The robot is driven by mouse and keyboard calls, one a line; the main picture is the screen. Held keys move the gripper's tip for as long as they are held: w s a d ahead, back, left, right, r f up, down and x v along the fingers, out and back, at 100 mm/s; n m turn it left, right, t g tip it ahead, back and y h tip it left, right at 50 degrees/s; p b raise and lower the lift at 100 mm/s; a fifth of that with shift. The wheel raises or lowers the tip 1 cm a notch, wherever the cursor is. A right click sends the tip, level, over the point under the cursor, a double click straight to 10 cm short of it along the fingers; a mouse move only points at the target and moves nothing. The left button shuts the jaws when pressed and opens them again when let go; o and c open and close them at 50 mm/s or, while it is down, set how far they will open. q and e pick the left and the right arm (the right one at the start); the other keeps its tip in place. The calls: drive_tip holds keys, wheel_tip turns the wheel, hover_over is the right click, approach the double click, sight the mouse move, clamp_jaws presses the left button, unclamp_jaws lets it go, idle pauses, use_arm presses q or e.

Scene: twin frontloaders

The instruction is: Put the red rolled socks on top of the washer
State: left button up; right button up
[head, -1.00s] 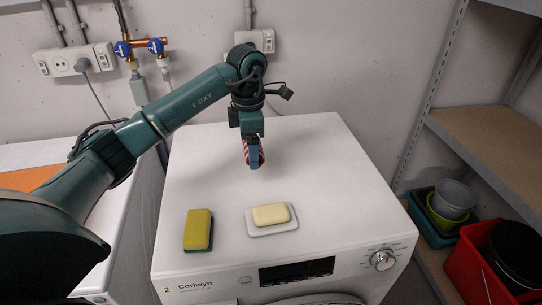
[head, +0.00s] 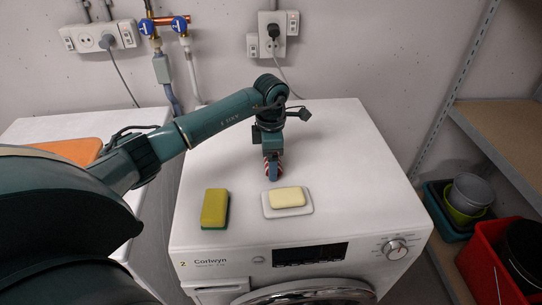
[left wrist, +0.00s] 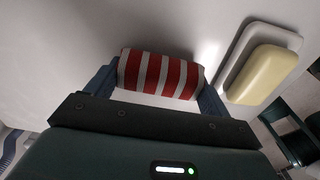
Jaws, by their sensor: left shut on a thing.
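The red rolled socks (left wrist: 160,74), with red and grey-white stripes, lie crosswise between the two blue fingers of my left gripper (left wrist: 158,85) in the left wrist view. The gripper is shut on them. In the head view, my left gripper (head: 273,172) points down, low over the white washer (head: 345,150), just behind the soap dish. Only a small striped part of the socks shows there between the fingers. I cannot tell whether the socks touch the washer top. My right gripper is not in view.
A yellow-green sponge (head: 214,208) and a cream soap bar (head: 287,197) on a white dish (head: 303,209) are at the washer's front. The washer top is clear to the right and behind. Shelving (head: 505,130) and a red bin (head: 484,262) stand at right.

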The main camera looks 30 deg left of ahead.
use_arm(q)
drive_tip(key=shift+f, duration=0.15)
drive_tip(key=o, duration=0.9)
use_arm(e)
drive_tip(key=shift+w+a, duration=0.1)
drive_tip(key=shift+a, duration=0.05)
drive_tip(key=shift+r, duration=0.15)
use_arm(q)
wheel_tip(320, 180, up, 12)
drive_tip(key=b, duration=0.1)
drive_tip(key=shift+r, duration=0.2)
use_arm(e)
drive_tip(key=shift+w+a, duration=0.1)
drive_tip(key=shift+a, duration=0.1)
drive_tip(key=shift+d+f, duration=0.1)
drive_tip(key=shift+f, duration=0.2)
